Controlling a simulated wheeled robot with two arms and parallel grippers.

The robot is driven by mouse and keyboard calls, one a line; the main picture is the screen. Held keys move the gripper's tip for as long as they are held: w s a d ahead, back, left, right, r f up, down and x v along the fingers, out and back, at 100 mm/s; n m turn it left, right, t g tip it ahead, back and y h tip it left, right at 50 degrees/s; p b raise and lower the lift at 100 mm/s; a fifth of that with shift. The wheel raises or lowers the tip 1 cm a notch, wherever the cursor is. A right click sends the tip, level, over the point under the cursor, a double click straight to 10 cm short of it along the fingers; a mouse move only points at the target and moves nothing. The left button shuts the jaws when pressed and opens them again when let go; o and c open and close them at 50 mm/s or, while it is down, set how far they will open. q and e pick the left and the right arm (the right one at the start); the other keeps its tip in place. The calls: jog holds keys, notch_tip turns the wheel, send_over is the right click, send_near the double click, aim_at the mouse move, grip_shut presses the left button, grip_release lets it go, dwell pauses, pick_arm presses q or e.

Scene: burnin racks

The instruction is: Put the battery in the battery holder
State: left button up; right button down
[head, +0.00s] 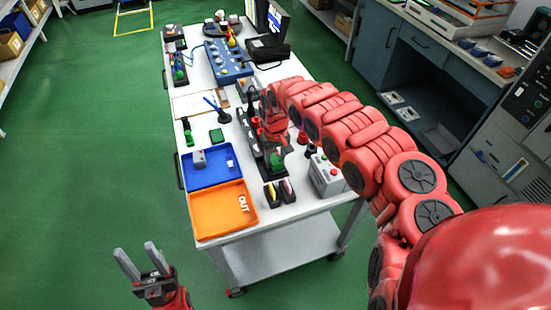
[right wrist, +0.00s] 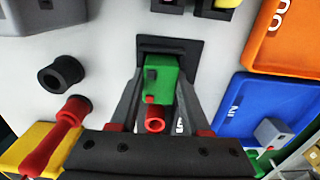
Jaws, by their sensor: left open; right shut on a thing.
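My right gripper (right wrist: 163,85) is shut on a green block (right wrist: 160,74) with a red, round, hollow-ended part (right wrist: 155,119) facing the wrist camera. I take this block for the battery, though its label is not readable. Beyond it is a dark square socket or pad (right wrist: 194,52); whether the block touches it I cannot tell. In the head view the green block (head: 277,161) shows just below the gripper, over a black base at the table's right side. Which part is the battery holder is not clear. My left gripper (head: 138,253) is open and empty, off the table's front left.
A blue IN tray (head: 222,178) holds a grey block; an orange OUT tray (head: 215,212) is in front. Two black holders (head: 271,195) with pink and yellow tops and a grey box (head: 326,176) stand nearby. A blue device (head: 229,62) is farther back.

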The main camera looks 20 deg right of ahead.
aim_at(276, 159)
jog(key=shift+c, duration=1.8)
grip_release()
jog(key=shift+r+p, duration=0.35)
jog(key=shift+r, duration=0.15)
notch_tip(276, 159, up, 12)
jog(key=b, duration=0.2)
jog(key=shift+r, duration=0.15)
